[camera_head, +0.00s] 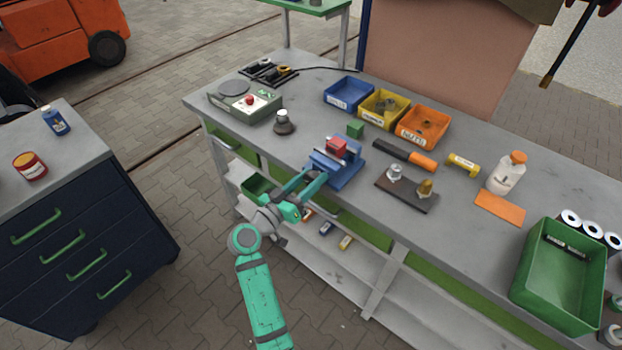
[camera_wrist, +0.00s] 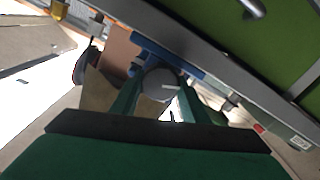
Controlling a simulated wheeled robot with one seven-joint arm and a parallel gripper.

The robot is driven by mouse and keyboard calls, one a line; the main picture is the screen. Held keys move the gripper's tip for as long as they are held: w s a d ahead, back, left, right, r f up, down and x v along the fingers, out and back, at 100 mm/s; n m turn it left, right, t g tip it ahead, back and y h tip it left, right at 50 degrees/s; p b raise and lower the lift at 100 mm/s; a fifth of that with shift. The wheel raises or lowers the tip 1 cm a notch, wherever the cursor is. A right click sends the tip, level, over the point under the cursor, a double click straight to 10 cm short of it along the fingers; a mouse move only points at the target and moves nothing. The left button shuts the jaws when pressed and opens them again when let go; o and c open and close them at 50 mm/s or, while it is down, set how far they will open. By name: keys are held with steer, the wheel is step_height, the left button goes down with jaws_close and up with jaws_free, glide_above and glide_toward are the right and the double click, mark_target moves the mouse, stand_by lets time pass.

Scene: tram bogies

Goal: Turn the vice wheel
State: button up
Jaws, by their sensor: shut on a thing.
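The blue vice (camera_head: 346,174) stands at the front edge of the grey workbench, with a red block (camera_head: 337,146) at its top. My gripper (camera_head: 314,181) reaches the front side of the vice from the lower left. In the wrist view, my gripper (camera_wrist: 160,98) has its two teal fingers on either side of the round grey vice wheel (camera_wrist: 160,80) and is shut on it. The blue vice body (camera_wrist: 150,52) shows behind the wheel. The wheel cannot be made out in the head view, where my fingers are over that spot.
A green cube (camera_head: 355,129) stands behind the vice, and a dark plate (camera_head: 406,194) with two metal parts lies to its right. Blue (camera_head: 345,104), yellow (camera_head: 368,118) and orange (camera_head: 408,132) bins stand farther back. The bench edge and lower shelf are close to my arm.

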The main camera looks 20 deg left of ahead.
steer(key=n, duration=0.3)
steer(key=shift+n, duration=0.4)
steer(key=shift+a+f+n, duration=0.1)
steer(key=shift+f+n, duration=0.05)
steer(key=shift+n, duration=1.75)
steer(key=o, duration=1.1)
steer(key=shift+c, duration=0.2)
steer(key=shift+f, duration=0.1)
